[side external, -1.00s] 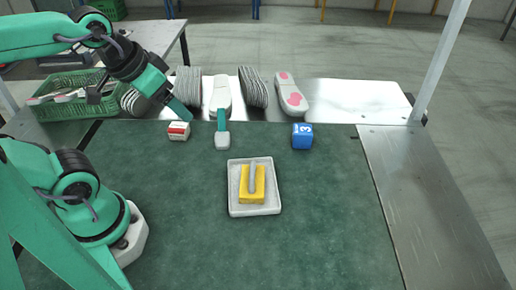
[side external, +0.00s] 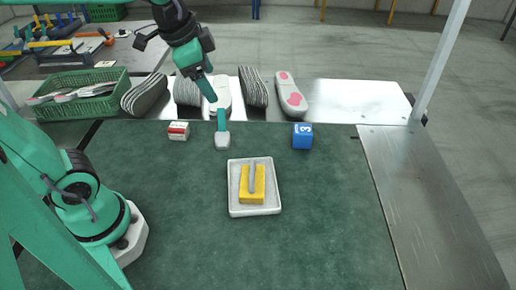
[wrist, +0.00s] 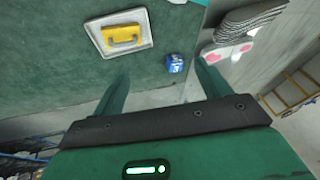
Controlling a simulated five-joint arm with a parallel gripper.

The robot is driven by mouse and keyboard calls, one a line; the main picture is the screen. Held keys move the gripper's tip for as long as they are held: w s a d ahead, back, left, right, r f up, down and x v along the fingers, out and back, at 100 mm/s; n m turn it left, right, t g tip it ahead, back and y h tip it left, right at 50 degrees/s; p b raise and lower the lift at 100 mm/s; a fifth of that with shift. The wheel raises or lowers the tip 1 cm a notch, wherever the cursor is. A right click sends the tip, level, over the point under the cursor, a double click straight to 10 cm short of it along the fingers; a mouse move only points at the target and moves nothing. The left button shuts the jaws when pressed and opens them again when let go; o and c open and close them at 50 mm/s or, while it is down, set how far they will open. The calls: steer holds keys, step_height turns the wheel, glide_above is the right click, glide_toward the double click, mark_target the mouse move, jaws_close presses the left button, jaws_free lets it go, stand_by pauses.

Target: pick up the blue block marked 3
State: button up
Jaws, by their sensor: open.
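The blue block (side external: 302,136) with a white 3 on it sits on the green mat near its far edge, right of centre in the side view. It also shows in the wrist view (wrist: 175,63), between the two green fingers and a little beyond their tips. My gripper (side external: 209,92) is open and empty, raised in the air to the left of the block and well apart from it. Its spread fingers (wrist: 162,72) also show in the wrist view.
Soles and insoles line the metal strip (side external: 345,98) behind. A green basket (side external: 90,106) stands far left.

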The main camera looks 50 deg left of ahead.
steer(key=w+d+f+m+g, duration=0.1)
steer(key=w+m, duration=0.5)
steer(key=w, duration=0.3)
steer(key=m+g, duration=0.3)
steer(key=m, duration=1.1)
glide_above(303, 129)
step_height(303, 129, down, 17)
steer(key=shift+s+a+f, duration=0.1)
steer(key=shift+a+f, duration=0.05)
steer(key=shift+f, duration=0.05)
steer(key=shift+w+f+m, duration=0.2)
steer(key=shift+f+m, duration=0.2)
steer(key=shift+f, duration=1.3)
steer(key=shift+f, duration=0.1)
steer(key=shift+s+f, duration=0.15)
steer(key=shift+f, duration=2.35)
